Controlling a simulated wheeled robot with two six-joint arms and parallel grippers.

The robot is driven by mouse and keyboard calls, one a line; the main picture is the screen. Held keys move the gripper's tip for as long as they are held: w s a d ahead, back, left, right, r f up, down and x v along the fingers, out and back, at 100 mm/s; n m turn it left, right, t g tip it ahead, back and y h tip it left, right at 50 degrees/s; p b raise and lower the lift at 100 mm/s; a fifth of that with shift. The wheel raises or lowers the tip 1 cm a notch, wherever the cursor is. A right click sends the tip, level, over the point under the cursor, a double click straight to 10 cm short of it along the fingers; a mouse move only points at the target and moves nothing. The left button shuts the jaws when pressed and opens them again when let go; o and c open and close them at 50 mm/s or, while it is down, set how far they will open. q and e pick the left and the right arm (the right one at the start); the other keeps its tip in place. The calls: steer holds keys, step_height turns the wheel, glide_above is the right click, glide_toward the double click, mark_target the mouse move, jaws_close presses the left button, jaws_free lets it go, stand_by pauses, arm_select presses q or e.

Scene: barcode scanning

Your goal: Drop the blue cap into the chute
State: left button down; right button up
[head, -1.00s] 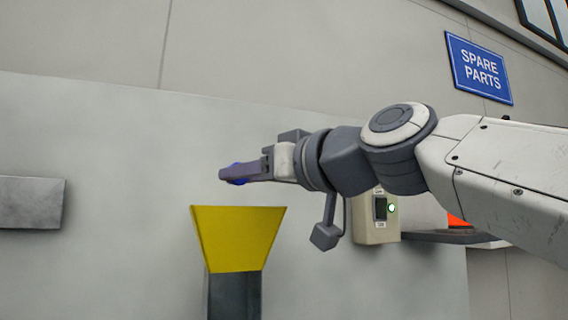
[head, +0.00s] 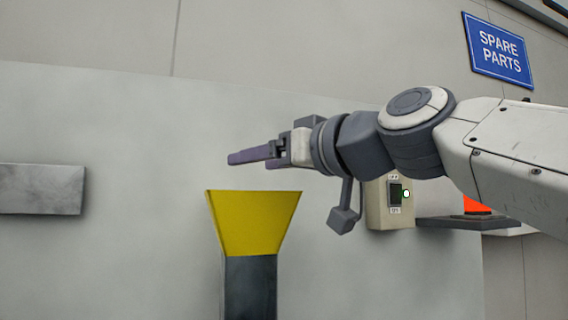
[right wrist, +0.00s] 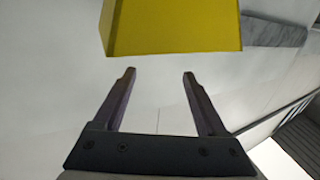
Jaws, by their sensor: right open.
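The chute is a yellow funnel (head: 253,222) on a dark post (head: 250,288), in the lower middle of the head view. Its yellow wall also shows at the top of the right wrist view (right wrist: 172,28). My right gripper (head: 250,158) is above the funnel's rim, apart from it, with its fingers pointing left. In the right wrist view the gripper (right wrist: 160,72) is open with nothing between its fingers. The blue cap is not visible now, and the inside of the funnel is hidden. My left gripper is not in view.
A switch box (head: 392,203) with a lit green-white lamp is on the wall behind my right arm. A shelf (head: 455,222) with a red-orange object (head: 476,206) is to its right. A grey metal ledge (head: 40,189) sticks out at far left. A "SPARE PARTS" sign (head: 498,50) hangs upper right.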

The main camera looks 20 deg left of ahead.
steer(key=b+v, duration=0.4)
steer(key=v, duration=0.6)
steer(key=shift+a+f, duration=0.1)
